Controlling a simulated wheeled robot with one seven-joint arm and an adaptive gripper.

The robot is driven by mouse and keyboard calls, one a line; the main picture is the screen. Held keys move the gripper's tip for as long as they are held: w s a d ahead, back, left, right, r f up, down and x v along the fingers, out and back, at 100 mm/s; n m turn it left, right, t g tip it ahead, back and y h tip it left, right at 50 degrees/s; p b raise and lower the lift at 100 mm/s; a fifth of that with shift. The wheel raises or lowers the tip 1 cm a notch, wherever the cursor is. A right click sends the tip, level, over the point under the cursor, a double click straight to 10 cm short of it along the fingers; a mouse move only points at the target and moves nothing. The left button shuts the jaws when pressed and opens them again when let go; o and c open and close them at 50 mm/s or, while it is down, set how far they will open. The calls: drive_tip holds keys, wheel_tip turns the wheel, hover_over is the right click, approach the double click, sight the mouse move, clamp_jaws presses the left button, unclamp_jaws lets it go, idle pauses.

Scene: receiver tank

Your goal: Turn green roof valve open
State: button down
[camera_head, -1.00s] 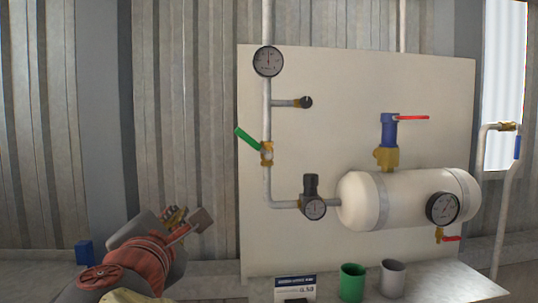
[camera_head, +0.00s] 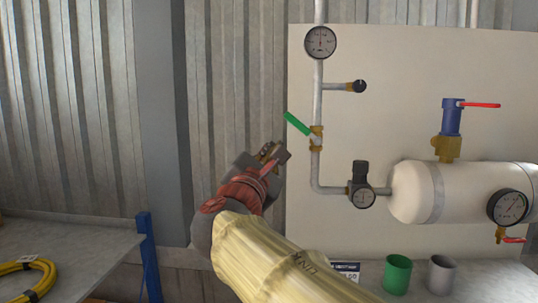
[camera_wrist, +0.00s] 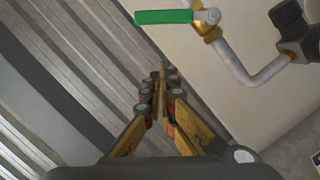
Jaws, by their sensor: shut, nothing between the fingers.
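The green valve handle (camera_head: 298,124) sits on a brass valve body (camera_head: 316,138) in the vertical pipe left of the tank. It slants up and to the left from the valve. My gripper (camera_head: 275,153) is below and left of the handle, apart from it. In the wrist view the green handle (camera_wrist: 164,17) lies across the top, beyond the shut, empty fingertips (camera_wrist: 160,75). The white tank (camera_head: 460,190) is at the right of the board.
A pressure gauge (camera_head: 320,42) is above the valve, and a regulator with a gauge (camera_head: 361,190) is below it. A blue valve with a red handle (camera_head: 480,105) tops the tank. Green (camera_head: 397,274) and grey (camera_head: 440,274) cups stand below. A shelf (camera_head: 60,255) holds a yellow hose (camera_head: 28,280).

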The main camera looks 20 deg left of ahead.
sight(303, 129)
drive_tip(key=d+r, duration=0.2)
drive_tip(key=r, duration=0.1)
drive_tip(key=shift+d+p, duration=0.15)
drive_tip(key=shift+p, duration=0.25)
